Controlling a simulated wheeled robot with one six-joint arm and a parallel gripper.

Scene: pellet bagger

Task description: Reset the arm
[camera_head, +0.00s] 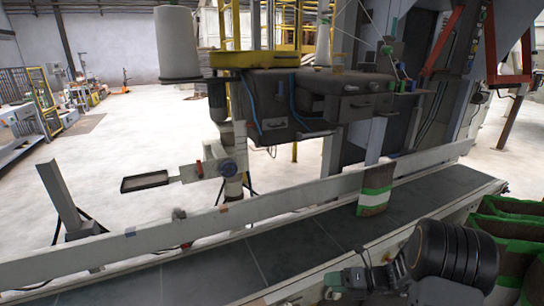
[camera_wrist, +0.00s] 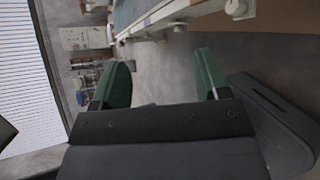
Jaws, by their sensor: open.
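My arm shows at the lower right of the head view, with its dark wrist and gripper end (camera_head: 352,282) low beside the conveyor's near rail. In the wrist view my gripper (camera_wrist: 160,85) has its two green fingers wide apart. Nothing is between them; grey floor shows behind.
A dark conveyor belt (camera_head: 215,268) with pale rails crosses in front. Several green-and-brown bags (camera_head: 515,225) are stacked at the right, close to my arm. Open floor lies beyond the conveyor.

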